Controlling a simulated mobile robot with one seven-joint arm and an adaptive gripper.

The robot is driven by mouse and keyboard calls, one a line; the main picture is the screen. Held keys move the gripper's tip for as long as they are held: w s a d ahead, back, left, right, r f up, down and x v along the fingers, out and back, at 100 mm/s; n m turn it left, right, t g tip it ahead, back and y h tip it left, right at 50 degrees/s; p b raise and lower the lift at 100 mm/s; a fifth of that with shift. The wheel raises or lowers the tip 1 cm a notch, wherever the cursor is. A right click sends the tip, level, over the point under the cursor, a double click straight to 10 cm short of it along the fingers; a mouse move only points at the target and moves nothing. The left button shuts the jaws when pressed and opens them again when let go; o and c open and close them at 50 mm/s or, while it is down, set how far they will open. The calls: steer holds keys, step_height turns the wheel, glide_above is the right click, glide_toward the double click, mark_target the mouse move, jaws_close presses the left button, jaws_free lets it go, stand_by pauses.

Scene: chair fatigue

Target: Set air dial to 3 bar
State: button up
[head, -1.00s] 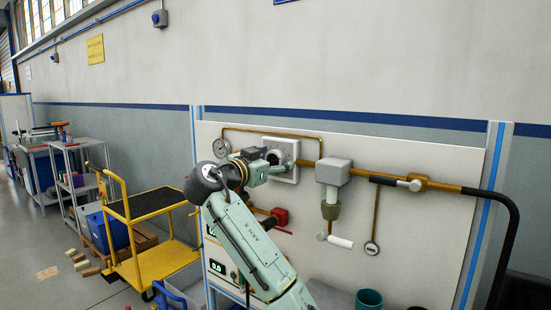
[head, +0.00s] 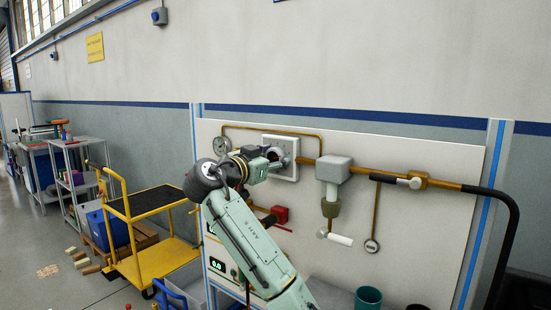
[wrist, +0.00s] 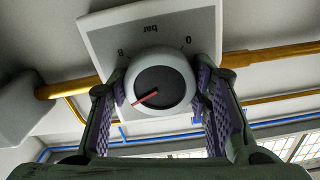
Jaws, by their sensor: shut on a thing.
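The air dial is a round white knob with a dark grey face (wrist: 160,88) and a red pointer. It sits on a white square plate (wrist: 92,28) marked "bar", "0" and "8", which appear upside down in the wrist view. The red pointer aims to the lower left there, away from both printed numbers. My gripper (wrist: 158,84) is shut on the knob, with one purple-padded finger on each side. In the head view the dial plate (head: 293,143) is on the wall panel, and my gripper (head: 278,160) hides most of the knob.
A round gauge (head: 222,146) is left of the dial on the panel (head: 420,240). A brown pipe (head: 386,177), a grey block (head: 333,168) and a red fitting (head: 280,214) are near my arm. A yellow trolley (head: 172,262) stands left.

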steer(key=n+b, duration=0.1)
steer(key=n, duration=0.2)
steer(key=shift+f+n, duration=0.1)
steer(key=shift+n, duration=0.3)
steer(key=n, duration=0.6)
steer(key=shift+p, duration=0.3)
steer(key=n+p, duration=0.1)
steer(key=n, duration=0.4)
steer(key=shift+a+n, duration=0.1)
steer(key=shift+n, duration=0.3)
steer(key=n+p, duration=0.2)
steer(key=n, duration=0.2)
steer(key=shift+w, duration=0.1)
steer(key=shift+n, duration=0.3)
steer(key=o, duration=1.2)
